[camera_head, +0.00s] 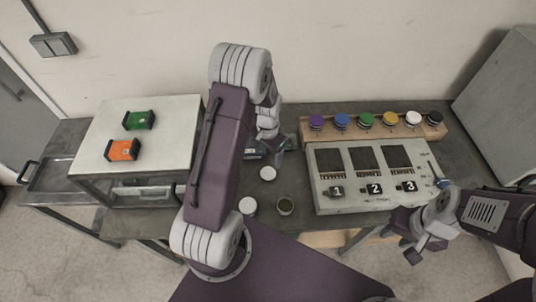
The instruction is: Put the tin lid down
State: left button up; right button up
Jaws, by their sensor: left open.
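My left gripper (272,150) points down over the back of the grey table, left of the lever panel. It is open, and its fingertips are partly hidden by my arm. A round white-topped piece (267,173) lies just in front of it, apart from the fingers; I cannot tell if it is a loose lid or a lidded tin. Another white-topped tin (248,206) stands nearer, beside an open tin (285,206) with dark greenish contents. A further pale round piece (252,154) is partly hidden by my arm. My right gripper (402,245) is at the panel's front right; its opening is unclear.
A raised white shelf (170,112) at left carries a green box (138,120) and an orange box (122,150). A grey cabinet (505,100) stands right.

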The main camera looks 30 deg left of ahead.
pick_arm(q)
jog(key=s+d+r+n, duration=0.1)
jog(key=s+d+r, duration=0.3)
jog(key=s+r, duration=0.1)
jog(key=s+d+r+n+t, duration=0.1)
jog(key=s+d+r, duration=0.2)
jog(key=s+r, duration=0.2)
jog(key=s, duration=0.3)
jog(key=shift+s+d+n+b, duration=0.15)
jog(key=shift+d+n+b, duration=0.25)
